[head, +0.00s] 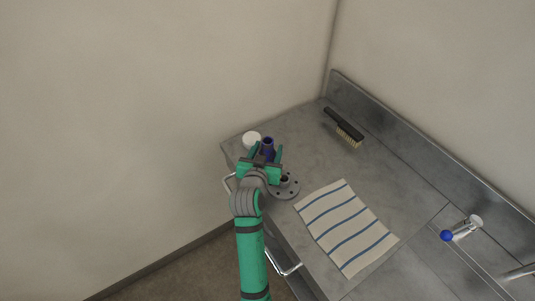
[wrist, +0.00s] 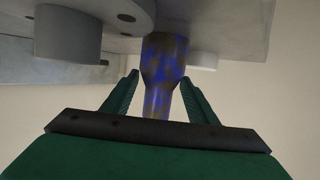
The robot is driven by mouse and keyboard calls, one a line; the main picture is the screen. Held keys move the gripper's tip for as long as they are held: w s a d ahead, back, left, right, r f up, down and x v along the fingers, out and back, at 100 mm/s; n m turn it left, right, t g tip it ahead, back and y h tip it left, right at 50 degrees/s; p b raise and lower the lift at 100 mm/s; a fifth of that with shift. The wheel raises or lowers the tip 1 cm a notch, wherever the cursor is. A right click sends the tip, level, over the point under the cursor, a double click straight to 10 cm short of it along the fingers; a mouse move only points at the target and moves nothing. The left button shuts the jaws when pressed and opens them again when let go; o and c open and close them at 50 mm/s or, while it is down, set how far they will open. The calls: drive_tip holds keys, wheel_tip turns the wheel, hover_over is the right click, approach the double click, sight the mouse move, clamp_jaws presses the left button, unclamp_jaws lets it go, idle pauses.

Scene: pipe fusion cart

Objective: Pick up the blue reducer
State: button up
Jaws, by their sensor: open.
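The blue reducer (head: 268,143) stands near the far left corner of the grey bench top. In the wrist view the reducer (wrist: 164,62) is mottled blue and brown, with a wide part tapering to a narrower one. My gripper (head: 266,151) is open at the reducer. In the wrist view its green fingers (wrist: 161,82) stand on either side of the narrower part, with gaps visible. The gripper hides the reducer's lower part in the head view.
A white round piece (head: 251,138) stands close left of the reducer. A grey bolted flange (head: 291,189) lies close by on the near side. A striped cloth (head: 346,227), a brush (head: 345,128) and a blue-ended fitting (head: 447,235) lie farther right. A raised ledge (head: 398,139) runs along the back.

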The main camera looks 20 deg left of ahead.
drive_tip(key=shift+f, duration=0.1)
drive_tip(key=c, duration=1)
drive_tip(key=shift+o, duration=0.2)
